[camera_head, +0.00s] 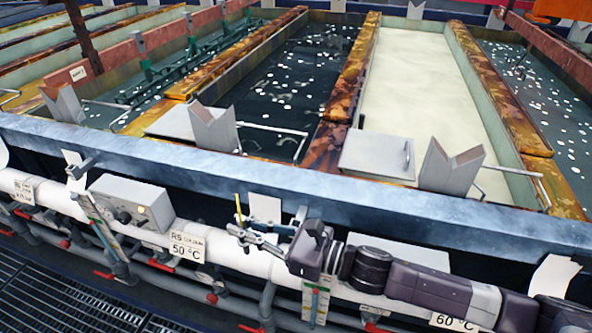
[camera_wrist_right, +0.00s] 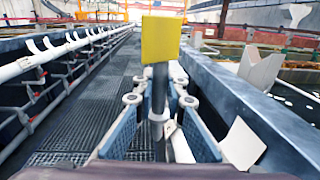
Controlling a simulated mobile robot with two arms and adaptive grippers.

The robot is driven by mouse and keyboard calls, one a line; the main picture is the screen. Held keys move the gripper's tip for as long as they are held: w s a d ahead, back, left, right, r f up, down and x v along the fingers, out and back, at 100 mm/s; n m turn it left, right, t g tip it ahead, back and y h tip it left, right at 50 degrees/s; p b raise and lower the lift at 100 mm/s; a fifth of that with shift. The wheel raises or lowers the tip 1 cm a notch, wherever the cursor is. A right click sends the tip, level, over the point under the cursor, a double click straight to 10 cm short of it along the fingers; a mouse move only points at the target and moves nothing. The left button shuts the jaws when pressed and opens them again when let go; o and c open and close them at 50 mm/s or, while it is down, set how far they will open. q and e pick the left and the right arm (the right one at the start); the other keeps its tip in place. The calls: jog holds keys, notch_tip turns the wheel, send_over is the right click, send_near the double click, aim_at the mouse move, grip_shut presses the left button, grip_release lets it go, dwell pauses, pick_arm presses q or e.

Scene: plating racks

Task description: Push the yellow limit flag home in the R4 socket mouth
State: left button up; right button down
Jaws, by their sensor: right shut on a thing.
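The yellow limit flag (camera_wrist_right: 160,40) faces the right wrist view as a yellow plate on a dark stem (camera_wrist_right: 158,88). In the head view it shows edge-on as a thin upright yellow strip (camera_head: 238,208). My right gripper (camera_head: 246,238) is shut on its stem, in front of the pale pipe. Its two fingers (camera_wrist_right: 159,102) close on the stem from both sides in the wrist view, with the plate above them. I cannot pick out the R4 socket mouth; no R4 label is readable. My left gripper is out of view.
A blue-grey tank rim (camera_head: 330,195) runs behind the right arm, with liquid-filled tanks beyond. A grey control box (camera_head: 131,205) and a 50 °C sign (camera_head: 187,246) are left of the gripper. A white card (camera_head: 265,208) stands close behind it. Floor grating (camera_head: 60,290) lies below.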

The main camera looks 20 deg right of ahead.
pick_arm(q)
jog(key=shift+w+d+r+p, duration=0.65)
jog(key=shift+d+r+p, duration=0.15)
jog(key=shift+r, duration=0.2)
pick_arm(e)
jog(key=w+d+r, duration=0.2)
jog(key=w+d, duration=0.2)
jog(key=d, duration=0.2)
jog(key=w+d+r, duration=0.2)
jog(key=w+d, duration=0.1)
jog(key=d, duration=0.4)
jog(key=shift+w+d, duration=0.25)
jog(key=shift+w, duration=0.1)
pick_arm(q)
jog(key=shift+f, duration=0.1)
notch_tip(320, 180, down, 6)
jog(key=b, duration=0.6)
pick_arm(e)
notch_tip(320, 180, down, 6)
jog(key=shift+s+d+r, duration=0.1)
jog(key=shift+s, duration=0.05)
pick_arm(q)
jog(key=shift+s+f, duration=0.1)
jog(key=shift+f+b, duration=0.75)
jog(key=shift+b, duration=0.3)
